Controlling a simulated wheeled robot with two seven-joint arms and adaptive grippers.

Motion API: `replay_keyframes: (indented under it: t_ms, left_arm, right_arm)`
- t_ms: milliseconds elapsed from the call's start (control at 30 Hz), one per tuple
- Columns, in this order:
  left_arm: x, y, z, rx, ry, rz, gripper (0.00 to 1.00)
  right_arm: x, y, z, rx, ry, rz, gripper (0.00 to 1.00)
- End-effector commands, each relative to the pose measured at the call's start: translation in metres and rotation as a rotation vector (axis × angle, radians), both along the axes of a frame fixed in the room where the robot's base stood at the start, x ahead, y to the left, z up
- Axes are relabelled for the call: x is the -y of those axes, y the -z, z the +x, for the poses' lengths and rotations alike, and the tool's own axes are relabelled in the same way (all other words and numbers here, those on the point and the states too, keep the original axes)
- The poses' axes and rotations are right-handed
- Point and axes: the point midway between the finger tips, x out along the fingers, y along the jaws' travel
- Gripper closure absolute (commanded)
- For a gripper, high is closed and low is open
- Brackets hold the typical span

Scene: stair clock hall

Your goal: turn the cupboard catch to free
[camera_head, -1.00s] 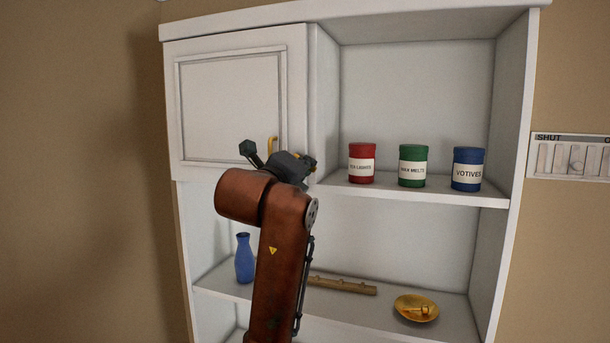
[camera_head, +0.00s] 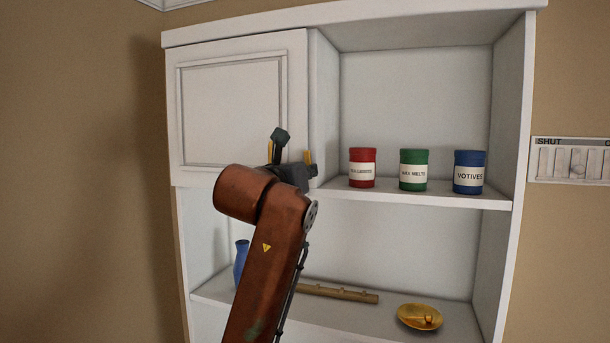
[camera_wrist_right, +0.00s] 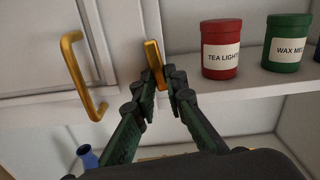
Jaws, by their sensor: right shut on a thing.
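The white cupboard door (camera_head: 230,110) is closed at the upper left of the shelf unit. A brass catch (camera_head: 308,156) sits on the frame strip right of the door; in the right wrist view the catch (camera_wrist_right: 153,58) stands near upright, slightly tilted. A brass pull handle (camera_wrist_right: 80,75) is on the door, left of the catch. My right gripper (camera_wrist_right: 160,88) is shut on the catch, its fingers on either side of the lower part. In the head view my arm hides part of the gripper. My left gripper is out of view.
A red tin (camera_head: 362,168), a green tin (camera_head: 413,170) and a blue tin (camera_head: 468,172) stand on the shelf to the right. Below are a blue vase (camera_head: 240,262), a wooden peg bar (camera_head: 338,293) and a brass dish (camera_head: 419,317). A "SHUT" panel (camera_head: 570,160) hangs on the right wall.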

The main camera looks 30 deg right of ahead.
Motion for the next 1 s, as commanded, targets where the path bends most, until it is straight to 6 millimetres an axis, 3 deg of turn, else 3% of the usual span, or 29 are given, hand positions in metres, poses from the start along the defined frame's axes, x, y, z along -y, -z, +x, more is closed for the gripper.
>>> replay_keyframes:
  t_ms: [333,867,900,1000]
  left_arm:
    - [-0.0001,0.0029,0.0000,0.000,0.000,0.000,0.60]
    - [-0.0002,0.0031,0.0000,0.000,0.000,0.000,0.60]
    - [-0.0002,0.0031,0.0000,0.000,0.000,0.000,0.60]
    - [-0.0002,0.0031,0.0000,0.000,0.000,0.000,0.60]
  right_arm:
    - [-0.0003,-0.0007,-0.0003,0.101,0.000,0.085,1.00]
    - [-0.0001,-0.0011,-0.0004,0.118,0.000,0.098,1.00]
    - [-0.0001,-0.0011,-0.0004,0.118,0.000,0.098,0.87]
    - [-0.0001,-0.0010,-0.0004,0.118,0.000,0.098,0.80]
